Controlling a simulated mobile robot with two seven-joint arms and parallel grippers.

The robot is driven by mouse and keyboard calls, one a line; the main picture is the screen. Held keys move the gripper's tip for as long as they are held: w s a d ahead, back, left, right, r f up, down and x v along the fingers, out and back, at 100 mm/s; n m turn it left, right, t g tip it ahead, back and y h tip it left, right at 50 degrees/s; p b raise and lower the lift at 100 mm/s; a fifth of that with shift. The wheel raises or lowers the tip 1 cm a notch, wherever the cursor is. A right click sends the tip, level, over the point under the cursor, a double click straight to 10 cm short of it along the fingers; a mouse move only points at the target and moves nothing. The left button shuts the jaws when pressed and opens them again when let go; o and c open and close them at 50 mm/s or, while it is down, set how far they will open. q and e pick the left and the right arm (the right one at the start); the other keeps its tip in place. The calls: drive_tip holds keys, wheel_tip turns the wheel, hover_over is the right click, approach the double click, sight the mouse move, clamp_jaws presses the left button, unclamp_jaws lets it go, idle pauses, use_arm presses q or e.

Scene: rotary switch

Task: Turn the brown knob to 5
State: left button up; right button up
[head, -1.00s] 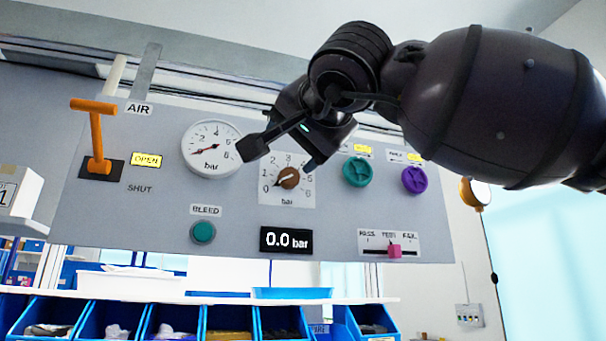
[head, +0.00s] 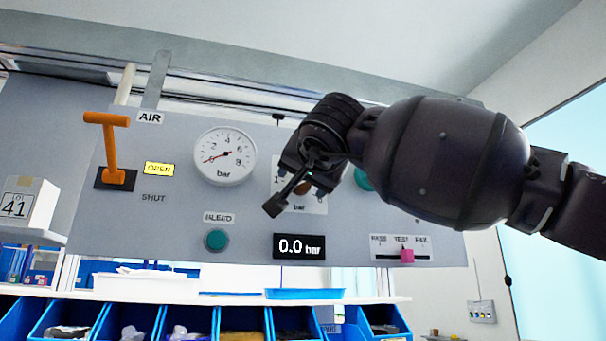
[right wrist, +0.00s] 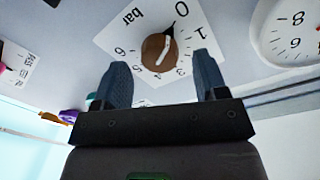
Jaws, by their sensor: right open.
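The brown knob (right wrist: 159,52) sits on a white square dial plate (right wrist: 128,38) marked 0 to 6 bar in the right wrist view. Its black pointer tip is by the 0–1 end of the scale. In the head view the knob (head: 303,189) is mostly hidden behind my right gripper (head: 300,198). In the right wrist view my right gripper (right wrist: 160,82) is open, its two fingers spread with the knob beyond and between their tips. I see no contact with the knob. My left gripper is not in view.
The grey panel (head: 110,225) also carries a pressure gauge (head: 225,156), an orange lever (head: 110,150) by OPEN, a green bleed button (head: 216,240), a 0.0 bar display (head: 299,247) and a pink slider (head: 407,256). A teal knob (head: 362,179) is partly behind my arm. Blue bins (head: 190,322) stand below.

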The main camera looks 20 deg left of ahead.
drive_tip(key=shift+w+a, duration=0.3)
drive_tip(key=shift+w, duration=0.25)
drive_tip(key=shift+c, duration=0.3)
drive_tip(key=c, duration=0.9)
drive_tip(key=shift+o, duration=0.2)
